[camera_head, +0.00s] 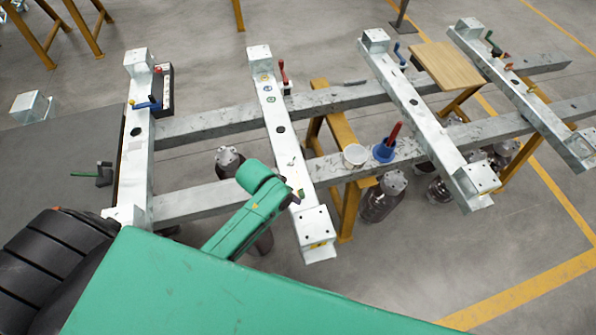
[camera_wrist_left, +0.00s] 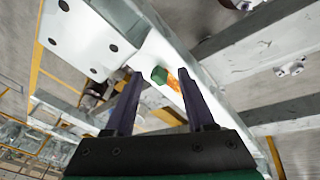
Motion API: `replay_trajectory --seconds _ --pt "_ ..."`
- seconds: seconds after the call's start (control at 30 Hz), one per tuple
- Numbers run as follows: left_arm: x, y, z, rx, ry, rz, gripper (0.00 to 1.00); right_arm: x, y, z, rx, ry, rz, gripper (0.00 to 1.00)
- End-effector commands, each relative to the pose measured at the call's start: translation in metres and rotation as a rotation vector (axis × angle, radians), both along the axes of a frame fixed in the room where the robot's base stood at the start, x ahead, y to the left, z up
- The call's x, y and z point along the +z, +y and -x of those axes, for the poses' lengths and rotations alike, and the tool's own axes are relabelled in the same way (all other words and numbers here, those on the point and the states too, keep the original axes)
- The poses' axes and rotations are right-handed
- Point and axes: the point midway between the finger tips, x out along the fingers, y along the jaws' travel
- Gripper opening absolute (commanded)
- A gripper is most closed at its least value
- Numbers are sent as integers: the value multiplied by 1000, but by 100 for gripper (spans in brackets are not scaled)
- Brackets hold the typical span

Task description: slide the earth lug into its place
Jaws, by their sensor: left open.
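My left gripper (camera_wrist_left: 159,84) is open, with its two dark fingers apart and nothing gripped between them. A small part with a green end (camera_wrist_left: 159,75) and an orange body (camera_wrist_left: 175,82) lies against the pale metal beam, between and beyond the fingertips; it may be the earth lug, but I cannot tell for sure. In the head view, my green left arm reaches the near half of the second pale beam (camera_head: 283,140), and its hand hides what lies there. I cannot make out the lug's place. My right gripper is not in view.
Several pale crossbeams rest on two long grey rails (camera_head: 210,123). A red-handled tool (camera_head: 283,72) stands on the second beam. A white cup (camera_head: 355,154) and a blue holder (camera_head: 384,150) stand on the near rail. A wooden board (camera_head: 446,66) lies farther right.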

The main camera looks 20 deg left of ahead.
Motion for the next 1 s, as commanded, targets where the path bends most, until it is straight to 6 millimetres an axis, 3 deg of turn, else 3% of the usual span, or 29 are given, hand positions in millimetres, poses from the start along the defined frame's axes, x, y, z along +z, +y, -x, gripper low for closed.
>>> replay_trajectory --seconds 0.3,0.4,0.47,0.63,0.77,0.87,1.0 --pt "31 -68 -28 81 105 96 55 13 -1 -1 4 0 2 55" --pt "33 -78 -34 160 179 78 55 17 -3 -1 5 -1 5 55" --pt "33 -74 -40 239 227 42 55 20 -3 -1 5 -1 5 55" --pt "29 -31 -55 534 315 -97 55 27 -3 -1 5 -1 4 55" --pt "24 -16 -58 626 331 -131 55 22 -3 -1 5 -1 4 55" --pt "10 -17 -57 626 331 -130 55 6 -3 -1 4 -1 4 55" --pt "-20 -17 -58 626 331 -129 55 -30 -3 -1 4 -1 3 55"
